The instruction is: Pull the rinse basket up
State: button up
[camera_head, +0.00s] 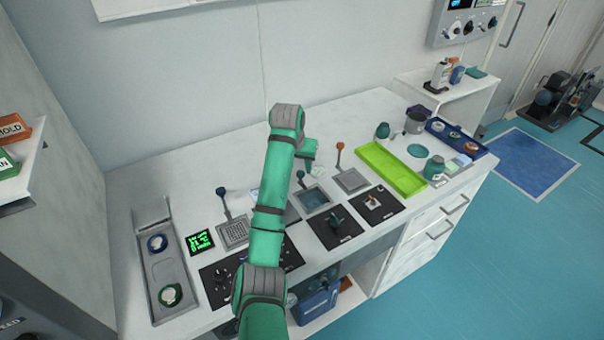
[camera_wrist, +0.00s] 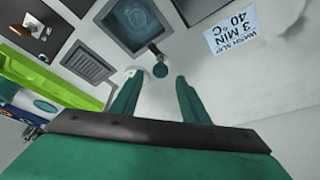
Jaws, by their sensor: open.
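A square tank (camera_head: 312,197) with bluish liquid is set in the bench top. It also shows at the top of the wrist view (camera_wrist: 135,24), with a round shape inside. A short dark handle with a teal knob (camera_wrist: 160,70) rises at its edge; the knob also shows in the head view (camera_head: 300,174). I take this to be the rinse basket's handle, but no label confirms it. My gripper (camera_wrist: 155,84) is open and empty. In the wrist view the knob lies between and just beyond the fingertips, with no visible contact. The basket itself is not clearly visible.
An orange-knobbed handle (camera_head: 339,146) stands by a grated well on the right; another dark handle (camera_head: 223,191) stands by a grate on the left. A lime tray (camera_head: 392,170) lies further right. A wash label (camera_wrist: 232,30) lies on the bench. My arm hides part of the bench.

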aim_at(300, 173)
jog(key=shift+x, duration=3.15)
